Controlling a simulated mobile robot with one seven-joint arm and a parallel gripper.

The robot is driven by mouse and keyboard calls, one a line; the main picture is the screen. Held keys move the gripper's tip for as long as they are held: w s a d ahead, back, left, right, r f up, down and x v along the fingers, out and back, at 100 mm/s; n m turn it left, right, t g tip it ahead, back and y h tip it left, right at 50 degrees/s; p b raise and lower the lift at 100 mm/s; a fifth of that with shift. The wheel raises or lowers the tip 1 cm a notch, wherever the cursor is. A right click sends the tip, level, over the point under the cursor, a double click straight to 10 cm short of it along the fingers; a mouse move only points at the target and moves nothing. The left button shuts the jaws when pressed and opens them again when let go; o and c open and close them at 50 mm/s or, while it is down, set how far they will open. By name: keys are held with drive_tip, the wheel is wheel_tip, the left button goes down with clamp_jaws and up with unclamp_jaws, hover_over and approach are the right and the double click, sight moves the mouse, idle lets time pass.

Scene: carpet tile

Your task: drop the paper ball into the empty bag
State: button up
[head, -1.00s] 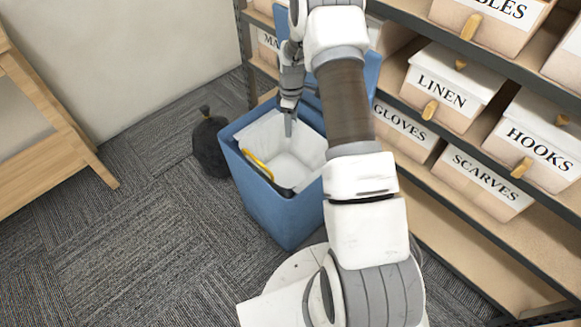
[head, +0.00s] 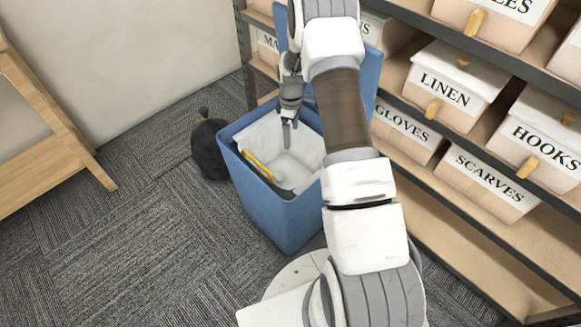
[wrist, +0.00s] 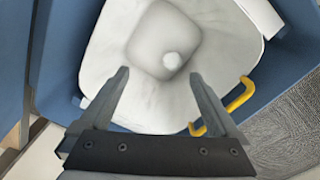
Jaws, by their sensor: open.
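The white bag (head: 262,139) lines a blue bin (head: 268,210), its mouth open; it also fills the upper middle of the wrist view (wrist: 110,57). My gripper (head: 288,136) points down over the bag's mouth. In the wrist view my gripper (wrist: 159,76) has its two fingers spread wide, with nothing between them.
A yellow handle (head: 258,167) lies along the bin's front rim. A black tied bag (head: 209,150) stands on the carpet left of the bin. Shelves with labelled boxes (head: 447,82) are close on the right. A wooden frame (head: 55,105) is at the left; carpet between is clear.

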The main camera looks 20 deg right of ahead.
wheel_tip(320, 180, up, 17)
drive_tip(key=p, duration=0.5)
drive_tip(key=shift+r, duration=0.2)
